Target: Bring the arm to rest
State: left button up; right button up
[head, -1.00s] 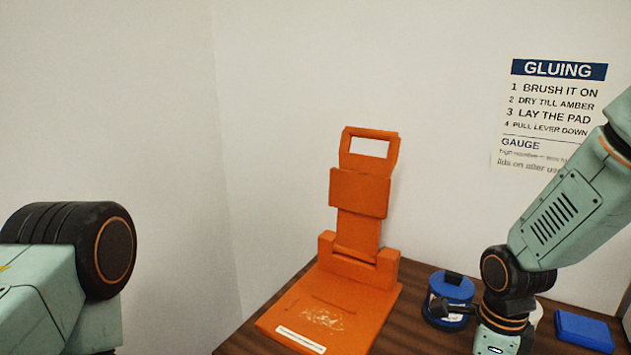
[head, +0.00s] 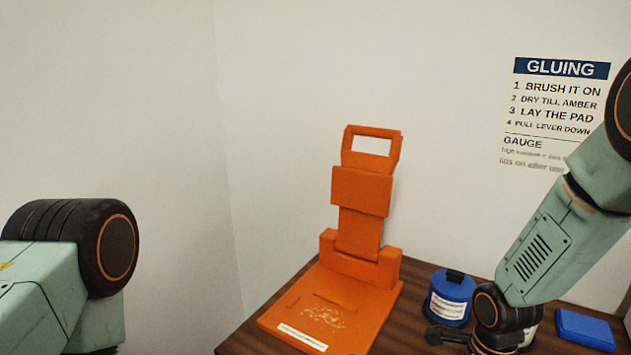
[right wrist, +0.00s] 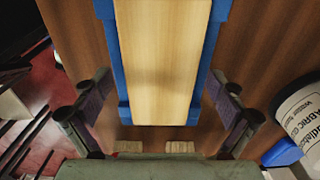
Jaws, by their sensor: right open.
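My right arm (head: 540,250) comes in from the right in the head view and reaches down past the bottom edge, so its gripper is hidden there. In the right wrist view my right gripper (right wrist: 158,112) is open, with its two dark fingers spread and nothing held between them. Beyond the fingers a pale wood slab (right wrist: 163,60) lies in a blue holder (right wrist: 107,45) on the brown table. Of my left arm only a rounded joint and a pale green link (head: 45,285) show, at the lower left; its gripper is out of view.
An orange lever press (head: 360,265) stands on the table with its lever up. A blue jar (head: 452,300) and a blue block (head: 585,330) stand right of it, near my right wrist. A white labelled container (right wrist: 300,105) is right of my gripper. A gluing sign (head: 550,110) hangs behind.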

notch_tip(320, 180, up, 12)
notch_tip(320, 180, down, 12)
jog(key=shift+f, duration=0.1)
jog(key=shift+w+r, duration=0.1)
jog(key=shift+r, duration=0.45)
jog(key=shift+f, duration=0.1)
notch_tip(320, 180, up, 3)
jog(key=shift+r+p, duration=0.15)
jog(key=shift+p, duration=0.6)
jog(key=shift+r+p, duration=0.8)
jog(key=shift+r, duration=0.05)
jog(key=shift+s+f, duration=0.15)
jog(key=shift+s, duration=0.05)
